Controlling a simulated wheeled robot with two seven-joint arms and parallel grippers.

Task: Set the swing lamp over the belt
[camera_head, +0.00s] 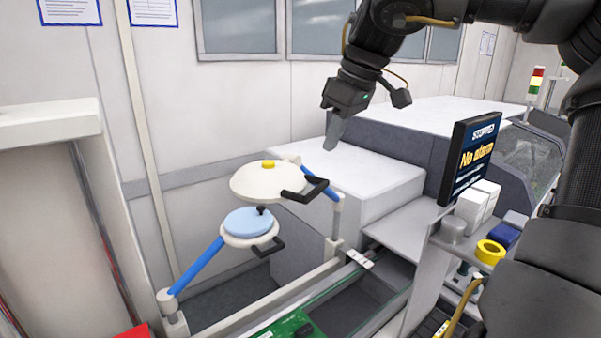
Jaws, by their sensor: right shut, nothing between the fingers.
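The swing lamp appears as two round heads on blue arms. The upper cream head (258,183) has a yellow knob on top and a black handle (305,190) on its right. The lower head (247,224) has a light blue top and its own black handle (268,247). My left gripper is not in view.
A green circuit board (283,327) lies at the belt's near end. A monitor (470,158) reading "STOPPED" stands at the right, near a yellow tape roll (490,251) and white boxes (477,204). A white machine housing (375,185) stands behind the belt.

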